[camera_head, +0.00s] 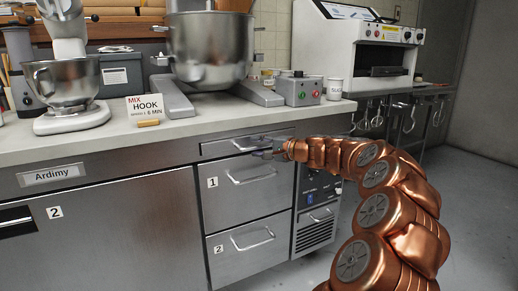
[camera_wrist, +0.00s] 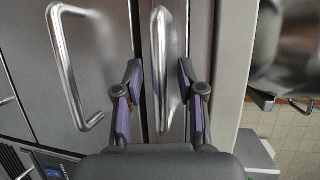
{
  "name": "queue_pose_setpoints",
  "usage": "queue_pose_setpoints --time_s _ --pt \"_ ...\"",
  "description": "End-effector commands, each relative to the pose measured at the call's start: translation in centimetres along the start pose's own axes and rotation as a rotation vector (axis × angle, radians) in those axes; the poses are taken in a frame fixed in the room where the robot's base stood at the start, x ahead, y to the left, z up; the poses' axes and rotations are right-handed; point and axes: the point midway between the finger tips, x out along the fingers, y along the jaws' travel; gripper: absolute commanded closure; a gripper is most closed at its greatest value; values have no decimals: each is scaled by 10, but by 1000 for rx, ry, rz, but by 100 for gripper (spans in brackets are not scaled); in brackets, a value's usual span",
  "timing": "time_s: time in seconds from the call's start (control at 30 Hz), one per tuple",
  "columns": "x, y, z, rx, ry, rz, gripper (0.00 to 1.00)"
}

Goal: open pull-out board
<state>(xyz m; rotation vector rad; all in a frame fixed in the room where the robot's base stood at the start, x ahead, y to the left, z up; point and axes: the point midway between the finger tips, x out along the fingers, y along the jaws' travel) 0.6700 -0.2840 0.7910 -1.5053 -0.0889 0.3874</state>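The pull-out board (camera_head: 222,147) is a narrow steel front under the counter, above drawer 1. It looks flush with the cabinet. Its bar handle (camera_head: 247,147) is partly hidden by my gripper (camera_head: 268,153). In the wrist view the board's handle (camera_wrist: 158,50) runs upright between the two fingers of my gripper (camera_wrist: 160,88). The fingers are apart, one on each side of the bar, with a gap on both sides. My gripper is open; I see no contact with the handle.
Drawer 1 (camera_head: 240,193) with its own handle (camera_wrist: 66,70) lies just below the board, and drawer 2 (camera_head: 247,254) is under it. The counter (camera_head: 120,135) above carries mixers and a control box (camera_head: 299,90). Bare floor (camera_head: 480,200) is at the right.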

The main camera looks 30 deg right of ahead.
Motion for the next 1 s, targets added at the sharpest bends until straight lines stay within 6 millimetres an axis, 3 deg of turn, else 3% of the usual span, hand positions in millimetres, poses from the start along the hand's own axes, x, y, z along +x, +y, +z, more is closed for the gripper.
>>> queue_pose_setpoints --time_s 0.07,0.47,1.0 --pt "0 0 0 0 0 0 61" --pt "0 0 0 0 0 0 100" --pt "0 0 0 0 0 0 100"
